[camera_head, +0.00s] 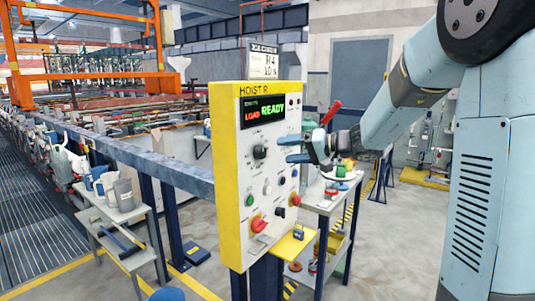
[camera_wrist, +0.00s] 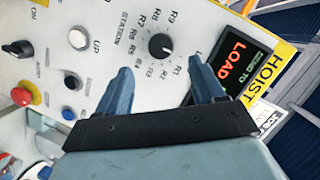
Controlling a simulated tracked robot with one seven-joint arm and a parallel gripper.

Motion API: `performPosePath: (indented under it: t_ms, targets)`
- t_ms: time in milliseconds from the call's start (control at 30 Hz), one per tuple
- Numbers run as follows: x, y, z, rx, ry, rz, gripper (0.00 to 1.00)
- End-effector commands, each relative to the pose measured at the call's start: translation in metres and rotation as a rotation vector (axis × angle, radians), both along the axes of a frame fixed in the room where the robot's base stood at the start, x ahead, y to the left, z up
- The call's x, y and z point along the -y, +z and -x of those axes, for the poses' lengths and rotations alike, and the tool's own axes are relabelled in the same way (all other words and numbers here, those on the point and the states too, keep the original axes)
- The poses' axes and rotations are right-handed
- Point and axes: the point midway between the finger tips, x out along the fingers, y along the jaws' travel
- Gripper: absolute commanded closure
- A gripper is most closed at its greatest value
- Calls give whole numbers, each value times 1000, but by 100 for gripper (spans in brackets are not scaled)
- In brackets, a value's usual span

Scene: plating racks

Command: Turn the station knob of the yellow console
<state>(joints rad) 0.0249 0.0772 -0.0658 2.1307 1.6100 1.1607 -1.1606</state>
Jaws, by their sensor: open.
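The yellow console (camera_head: 226,180) stands upright in the middle of the head view, with a pale face. The station knob (camera_head: 260,152) is round and black, below the display. In the wrist view, the station knob (camera_wrist: 160,45) sits within a ring of R labels; its white pointer is too small to read surely. My gripper (camera_head: 291,149) is open and empty in front of the console's right side. In the wrist view, its blue fingers (camera_wrist: 160,66) are spread apart, with the knob just beyond the gap between the tips.
The console also carries a white UP button (camera_wrist: 77,39), a black switch (camera_wrist: 18,48) and a red button (camera_wrist: 20,97). A blue-grey rail (camera_head: 165,168) runs behind it. A small table (camera_head: 340,188) with parts stands at the right. Floor in front is clear.

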Motion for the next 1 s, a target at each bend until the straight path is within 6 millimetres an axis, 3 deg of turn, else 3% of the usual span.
performPosePath:
  t_ms: [200, 400, 867, 1000]
  targets:
    - [-35, -8, -16, 0, 4, 0, 32]
    - [-56, -14, -26, -1, 2, 1, 32]
    - [-67, -16, -31, 0, 1, 0, 32]
    - [-67, -16, -31, 0, 1, 0, 43]
